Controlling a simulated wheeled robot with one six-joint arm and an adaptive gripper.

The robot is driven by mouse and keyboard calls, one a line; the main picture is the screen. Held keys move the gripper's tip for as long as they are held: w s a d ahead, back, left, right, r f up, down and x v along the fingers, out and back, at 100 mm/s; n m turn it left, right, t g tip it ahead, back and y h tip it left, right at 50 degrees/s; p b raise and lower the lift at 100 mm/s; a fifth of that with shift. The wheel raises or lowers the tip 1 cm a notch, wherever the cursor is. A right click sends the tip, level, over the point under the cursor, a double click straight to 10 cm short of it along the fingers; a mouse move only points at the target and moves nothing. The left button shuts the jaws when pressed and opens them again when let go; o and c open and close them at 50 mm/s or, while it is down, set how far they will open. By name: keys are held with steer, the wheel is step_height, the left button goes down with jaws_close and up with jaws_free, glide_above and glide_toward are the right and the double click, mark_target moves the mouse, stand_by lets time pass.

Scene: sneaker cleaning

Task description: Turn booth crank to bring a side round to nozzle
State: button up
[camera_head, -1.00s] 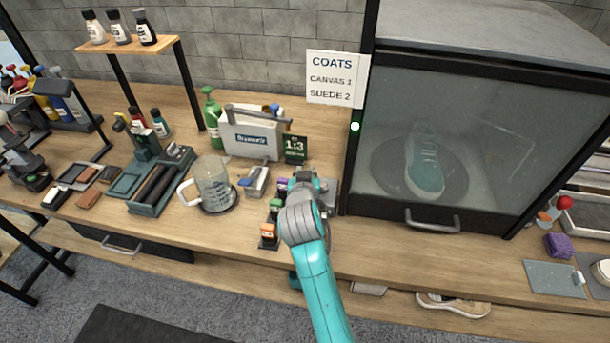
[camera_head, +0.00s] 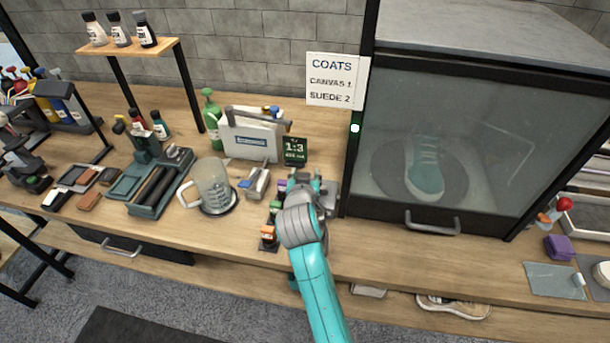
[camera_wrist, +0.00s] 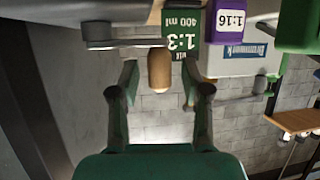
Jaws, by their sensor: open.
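The spray booth (camera_head: 452,95) stands at the right with its glass front shut. A teal and white sneaker (camera_head: 424,168) stands inside on a dark round turntable (camera_head: 386,173). My gripper (camera_head: 305,182) is at the booth's left side, above the counter; in the wrist view it is open (camera_wrist: 159,78). The crank's wooden knob (camera_wrist: 159,70) shows between the two fingers, with a gap on each side; I cannot tell how deep it sits. The grey crank arm (camera_wrist: 115,43) extends left from the knob. In the head view my arm largely hides the crank.
A green 1:3 card (camera_head: 295,149), a caddy (camera_head: 250,137) and a glass jug (camera_head: 212,185) stand left of my gripper. Small bottles, one orange-topped (camera_head: 268,232), stand close by my arm. A COATS sign (camera_head: 336,79) hangs by the booth.

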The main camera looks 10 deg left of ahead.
steer(key=v, duration=1.1)
steer(key=shift+s+r, duration=0.15)
steer(key=shift+s, duration=0.15)
steer(key=shift+d, duration=0.1)
